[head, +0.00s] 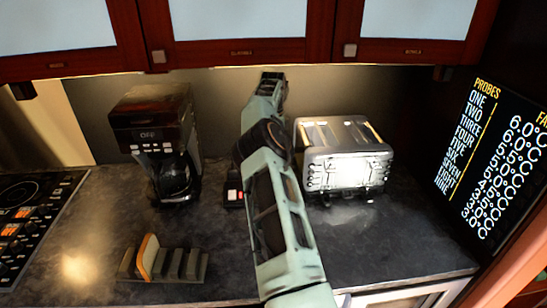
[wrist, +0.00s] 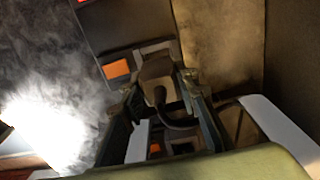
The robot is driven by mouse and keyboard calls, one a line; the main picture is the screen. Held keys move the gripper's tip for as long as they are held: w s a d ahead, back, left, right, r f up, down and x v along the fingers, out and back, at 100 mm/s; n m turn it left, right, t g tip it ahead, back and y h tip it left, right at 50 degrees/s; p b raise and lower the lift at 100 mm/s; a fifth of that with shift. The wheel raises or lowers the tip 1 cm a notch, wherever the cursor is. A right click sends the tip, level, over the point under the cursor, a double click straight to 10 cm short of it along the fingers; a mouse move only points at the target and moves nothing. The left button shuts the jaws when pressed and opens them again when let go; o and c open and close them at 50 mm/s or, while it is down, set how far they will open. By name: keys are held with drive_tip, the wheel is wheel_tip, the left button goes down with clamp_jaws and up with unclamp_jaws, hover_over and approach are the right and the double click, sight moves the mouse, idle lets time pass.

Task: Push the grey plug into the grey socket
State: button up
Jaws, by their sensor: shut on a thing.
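In the wrist view my gripper (wrist: 163,88) is shut on the grey plug (wrist: 156,70), a dull grey-brown piece between the fingertips. A dark cord (wrist: 182,123) curves from it between the fingers. A grey frame (wrist: 168,45), seemingly the grey socket, shows just beyond the plug on a dark panel (wrist: 110,25). The plug overlaps this frame in the picture; I cannot tell whether it is inside or only in front. In the head view my arm hides the gripper, plug and socket.
An orange patch (wrist: 115,68) lies beside the grey frame. In the head view a coffee maker (head: 155,125) stands left of my arm, a toaster (head: 345,155) right. A small dark box with red and white (head: 233,193) sits between; a slotted rack (head: 180,265) is in front.

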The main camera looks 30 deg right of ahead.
drive_tip(key=shift+f+b, duration=0.5)
drive_tip(key=shift+f, duration=1.4)
drive_tip(key=o, duration=1.2)
drive_tip(key=shift+o, duration=0.2)
drive_tip(key=shift+r, duration=3.75)
drive_tip(key=shift+a, duration=0.1)
